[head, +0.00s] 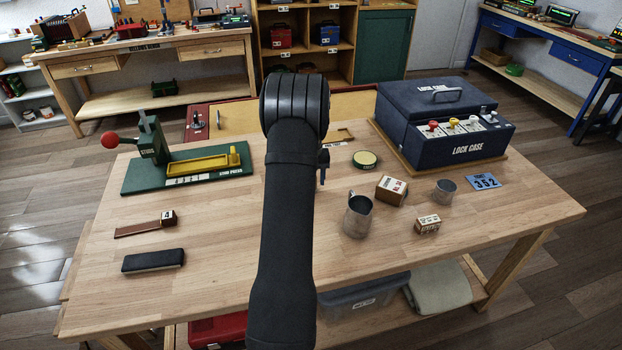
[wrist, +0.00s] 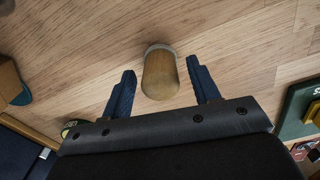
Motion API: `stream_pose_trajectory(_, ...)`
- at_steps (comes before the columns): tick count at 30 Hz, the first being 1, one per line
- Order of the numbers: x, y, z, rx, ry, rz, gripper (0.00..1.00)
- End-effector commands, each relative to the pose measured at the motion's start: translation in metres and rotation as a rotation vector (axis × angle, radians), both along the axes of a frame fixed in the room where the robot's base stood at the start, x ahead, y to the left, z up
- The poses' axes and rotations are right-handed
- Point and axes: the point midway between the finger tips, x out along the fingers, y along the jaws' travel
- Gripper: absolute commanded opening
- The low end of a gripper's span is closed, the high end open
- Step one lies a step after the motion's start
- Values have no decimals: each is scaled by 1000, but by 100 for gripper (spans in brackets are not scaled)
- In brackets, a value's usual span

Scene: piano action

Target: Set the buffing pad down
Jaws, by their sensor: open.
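A wooden knob-like handle with a pale grey round base, which looks like the buffing pad (wrist: 160,76), shows in the wrist view. It appears to stand upright on the bare tabletop, its handle towards the camera. My gripper (wrist: 160,68) is open, with one blue finger on each side of the handle and a visible gap on both sides. In the head view my own arm hides the pad and nearly all of the gripper.
The wooden table (head: 215,285) carries a green stub press (head: 152,140) at left and a dark blue lock case (head: 440,130) at back right. A metal mug (head: 357,218), small boxes (head: 391,190), a round tin (head: 365,159) and a black block (head: 153,260) stand around. The front middle is clear.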

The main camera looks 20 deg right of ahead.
Motion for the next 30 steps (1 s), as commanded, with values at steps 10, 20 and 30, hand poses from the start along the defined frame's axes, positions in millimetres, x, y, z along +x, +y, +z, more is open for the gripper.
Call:
stream_pose_trajectory(10, 1, 0, 37, -2, -5, 0, 56)
stream_pose_trajectory(20, 0, 0, 103, -1, -3, 0, 56)
stream_pose_trajectory(30, 0, 0, 123, 0, 1, 0, 60)
